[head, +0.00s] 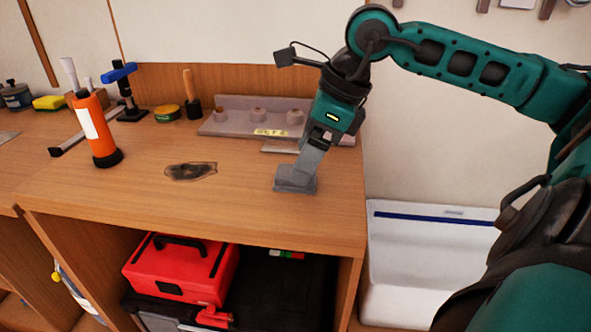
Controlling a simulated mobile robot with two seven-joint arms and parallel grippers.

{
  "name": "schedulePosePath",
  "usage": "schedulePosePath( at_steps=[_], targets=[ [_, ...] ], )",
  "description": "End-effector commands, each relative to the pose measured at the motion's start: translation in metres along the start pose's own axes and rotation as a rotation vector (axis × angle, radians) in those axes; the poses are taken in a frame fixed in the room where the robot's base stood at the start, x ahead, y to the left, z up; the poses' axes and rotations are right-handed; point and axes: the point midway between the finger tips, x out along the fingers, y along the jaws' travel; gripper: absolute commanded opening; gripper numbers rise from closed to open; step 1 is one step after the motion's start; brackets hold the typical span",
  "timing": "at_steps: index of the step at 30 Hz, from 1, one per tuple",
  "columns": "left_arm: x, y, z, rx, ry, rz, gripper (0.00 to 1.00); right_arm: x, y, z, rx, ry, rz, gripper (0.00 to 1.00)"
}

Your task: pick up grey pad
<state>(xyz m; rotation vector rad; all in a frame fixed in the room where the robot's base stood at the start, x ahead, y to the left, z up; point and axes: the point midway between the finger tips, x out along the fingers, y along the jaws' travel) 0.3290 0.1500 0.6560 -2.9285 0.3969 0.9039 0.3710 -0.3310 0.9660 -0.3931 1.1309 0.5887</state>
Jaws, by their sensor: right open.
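My right gripper (296,182) reaches down to the wooden workbench near its right front part. Its grey fingers are open, with their tips at or just above the surface. A thin, flat grey piece (277,147), which looks like the grey pad, lies behind the gripper, in front of the grey tray. The gripper hides part of its right side. I cannot tell whether anything grey lies between or under the fingertips, as the colours blend. My left gripper is not in view.
The grey tray (232,126) with several knobs stands at the back of the workbench (130,196). An orange tube (94,128), a blue-topped clamp (127,92) and a yellow tin (166,113) stand left. A dark stain (190,171) marks the middle. A red toolbox (180,268) sits below.

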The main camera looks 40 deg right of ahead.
Motion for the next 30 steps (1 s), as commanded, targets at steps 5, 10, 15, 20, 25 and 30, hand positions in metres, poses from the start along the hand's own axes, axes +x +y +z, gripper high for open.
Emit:
schedulePosePath(
  at_steps=[5,10,15,20,25,30],
  targets=[
    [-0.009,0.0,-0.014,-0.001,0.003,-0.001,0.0,0.006,-0.001,0.001,0.003,0.008,0.001,0.81],
    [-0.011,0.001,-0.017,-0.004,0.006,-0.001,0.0,0.019,-0.001,0.0,0.0,0.008,0.0,0.81],
    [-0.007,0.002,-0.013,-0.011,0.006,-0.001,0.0,0.032,-0.001,0.0,0.001,0.006,0.0,0.81],
    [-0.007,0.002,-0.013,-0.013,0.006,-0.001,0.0,0.036,-0.001,0.002,0.0,0.002,0.001,0.81],
    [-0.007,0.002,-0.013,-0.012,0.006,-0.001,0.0,0.036,-0.001,0.002,0.0,0.0,0.0,0.81],
    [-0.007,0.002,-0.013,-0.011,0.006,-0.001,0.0,0.036,-0.001,0.002,0.0,0.0,0.0,0.74]
  ],
)
